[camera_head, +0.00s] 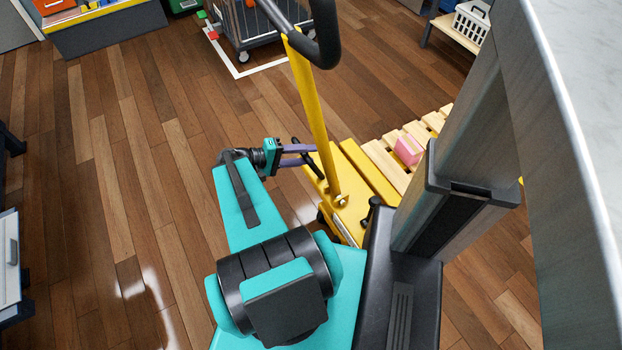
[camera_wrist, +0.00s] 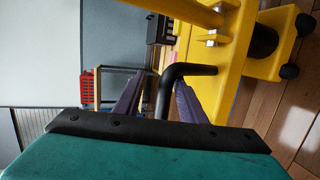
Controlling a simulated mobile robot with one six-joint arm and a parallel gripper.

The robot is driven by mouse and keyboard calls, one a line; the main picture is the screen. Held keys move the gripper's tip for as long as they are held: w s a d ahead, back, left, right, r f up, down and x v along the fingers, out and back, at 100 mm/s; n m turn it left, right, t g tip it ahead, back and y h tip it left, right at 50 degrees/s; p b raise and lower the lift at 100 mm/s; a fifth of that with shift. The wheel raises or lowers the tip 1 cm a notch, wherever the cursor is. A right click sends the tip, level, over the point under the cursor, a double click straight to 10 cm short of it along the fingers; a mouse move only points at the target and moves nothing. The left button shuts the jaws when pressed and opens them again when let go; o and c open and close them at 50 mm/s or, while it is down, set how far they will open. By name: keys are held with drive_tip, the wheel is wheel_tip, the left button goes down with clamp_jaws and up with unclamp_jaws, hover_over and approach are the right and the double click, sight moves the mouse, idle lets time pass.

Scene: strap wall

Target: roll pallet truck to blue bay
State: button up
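The yellow pallet truck (camera_head: 345,190) stands just right of my gripper, with its yellow shaft (camera_head: 313,110) rising to a black loop handle (camera_head: 325,35). A slatted wooden pallet (camera_head: 385,160) lies behind its body and carries a pink box (camera_head: 408,150). My gripper (camera_head: 300,154) reaches a black bent lever on the truck's side. In the wrist view, the lever (camera_wrist: 165,92) lies between my two purple fingers (camera_wrist: 158,95), with a gap visible on the left side, so the fingers look open. I see no blue bay in either view.
A wire cage trolley (camera_head: 265,25) stands in a white floor outline (camera_head: 238,72) at the top. A grey bench (camera_head: 105,28) is at top left, a white basket (camera_head: 472,22) at top right, a cabinet (camera_head: 10,262) at left. The wooden floor (camera_head: 110,170) at left is clear.

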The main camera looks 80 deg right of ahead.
drive_tip(key=s+a+r+g+p, duration=0.1)
drive_tip(key=a+p, duration=0.1)
drive_tip(key=a, duration=0.1)
drive_tip(key=s+a+r+m+y+p, duration=0.1)
drive_tip(key=s+a+p, duration=0.1)
drive_tip(key=a, duration=0.2)
drive_tip(key=s+a+r+g+y+p, duration=0.1)
drive_tip(key=a+p, duration=0.2)
drive_tip(key=shift+s+a+r+m+g, duration=0.2)
drive_tip(key=shift+r+m+g, duration=0.1)
drive_tip(key=shift+m, duration=0.1)
drive_tip(key=shift+s+a+f+p, duration=0.1)
drive_tip(key=shift+s+a+p, duration=0.05)
drive_tip(key=shift+a+p, duration=0.95)
drive_tip(key=shift+d, duration=0.1)
